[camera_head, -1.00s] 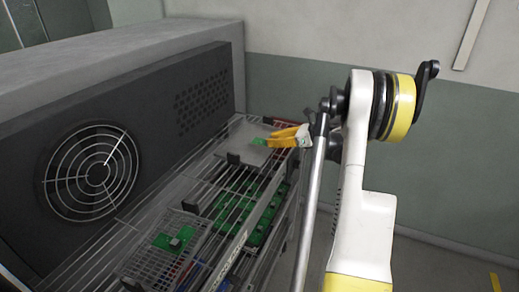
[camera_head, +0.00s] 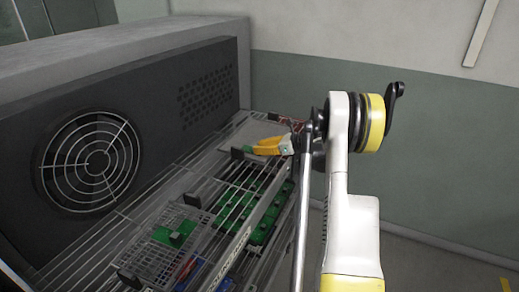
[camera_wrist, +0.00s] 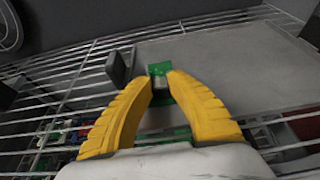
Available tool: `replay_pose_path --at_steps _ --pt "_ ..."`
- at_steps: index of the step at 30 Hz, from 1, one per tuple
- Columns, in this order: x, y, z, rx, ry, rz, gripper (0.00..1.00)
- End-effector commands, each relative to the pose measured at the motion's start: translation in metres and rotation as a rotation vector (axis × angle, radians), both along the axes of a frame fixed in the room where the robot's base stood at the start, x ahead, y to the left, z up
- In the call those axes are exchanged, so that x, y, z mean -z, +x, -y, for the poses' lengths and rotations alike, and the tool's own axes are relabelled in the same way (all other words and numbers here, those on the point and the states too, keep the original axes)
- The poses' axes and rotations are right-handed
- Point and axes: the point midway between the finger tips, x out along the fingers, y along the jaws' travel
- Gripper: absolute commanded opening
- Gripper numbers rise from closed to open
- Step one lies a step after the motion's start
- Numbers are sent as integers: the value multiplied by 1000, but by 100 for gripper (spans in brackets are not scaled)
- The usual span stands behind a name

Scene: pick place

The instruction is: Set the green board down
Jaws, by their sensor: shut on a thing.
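My gripper (camera_wrist: 161,79) has two yellow fingers, and they are shut on a small green board (camera_wrist: 159,68). In the wrist view, the board shows between the fingertips, with a pale part on it. More green shows lower down between the fingers. In the head view, my gripper (camera_head: 254,150) is at the near edge of a flat grey plate (camera_head: 258,132) on the wire rack, and the fingers mostly hide the board. The plate also shows in the wrist view (camera_wrist: 235,65). I cannot tell whether the board touches it.
A wire basket (camera_head: 150,262) with another green board (camera_head: 175,236) stands at the near end of the rack. Larger green boards (camera_head: 262,225) lie below the wires. A black clip (camera_wrist: 119,68) stands close left of the fingertips. A dark fan housing (camera_head: 150,130) borders the rack.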

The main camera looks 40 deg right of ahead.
Motion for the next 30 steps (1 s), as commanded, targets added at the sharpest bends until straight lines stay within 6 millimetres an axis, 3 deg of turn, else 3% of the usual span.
replay_pose_path --at_steps 4,5,6,18,30 --pt "4 0 0 0 0 0 0" --pt "4 0 0 0 0 0 25" --pt "3 0 0 0 0 0 37" --pt "-3 -2 1 1 0 0 38" --pt "-36 -73 31 4 1 0 38"
